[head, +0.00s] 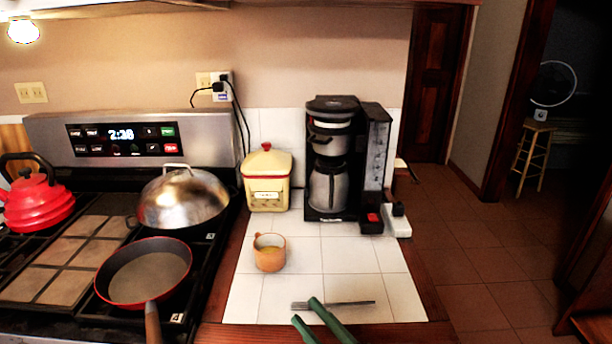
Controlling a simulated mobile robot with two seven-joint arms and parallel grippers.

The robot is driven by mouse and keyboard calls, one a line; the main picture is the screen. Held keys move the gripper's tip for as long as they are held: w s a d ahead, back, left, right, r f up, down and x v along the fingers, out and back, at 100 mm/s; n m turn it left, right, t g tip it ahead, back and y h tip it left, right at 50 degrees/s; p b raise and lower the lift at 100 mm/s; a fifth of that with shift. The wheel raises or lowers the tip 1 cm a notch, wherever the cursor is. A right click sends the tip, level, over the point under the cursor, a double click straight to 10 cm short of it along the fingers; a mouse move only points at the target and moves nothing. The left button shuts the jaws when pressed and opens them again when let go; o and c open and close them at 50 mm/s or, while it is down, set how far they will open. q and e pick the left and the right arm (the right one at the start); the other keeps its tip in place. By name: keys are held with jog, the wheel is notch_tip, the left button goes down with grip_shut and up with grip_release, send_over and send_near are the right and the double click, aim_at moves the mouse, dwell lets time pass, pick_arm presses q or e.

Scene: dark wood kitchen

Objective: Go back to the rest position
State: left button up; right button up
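Two green fingers of my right gripper (305,310) come in from the bottom edge, over the front of the white tiled counter (245,296). The fingertips are apart with nothing seen between them, so it is open. Thin grey metal utensils (352,303) lie on the tiles just beyond; one finger overlaps them in the picture, and I cannot tell whether it touches them. My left gripper is not in view.
An orange cup (269,258), a yellow lidded canister (267,182) and a black coffee maker (334,140) stand on the counter. The stove at left holds a red-rimmed pan (144,276), a domed lid (183,200) and a red kettle (37,203). Open floor (487,248) lies at right.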

jog(key=s+d+f+m+h, duration=0.1)
jog(key=d+f+m+h, duration=0.7)
jog(key=f, duration=0.4)
jog(key=s+d+f+m+g+h, duration=0.2)
jog(key=s+d+f+m+g, duration=0.1)
jog(key=s+f, duration=0.4)
jog(key=s+d+f+m+g+h, duration=0.3)
jog(key=s+f, duration=0.4)
jog(key=f, duration=0.3)
jog(key=d+m, duration=0.1)
jog(key=m, duration=0.1)
jog(key=shift+s+d+m+g, duration=0.3)
jog(key=shift+s+m, duration=0.05)
jog(key=shift+m, duration=0.05)
jog(key=shift+f, duration=0.1)
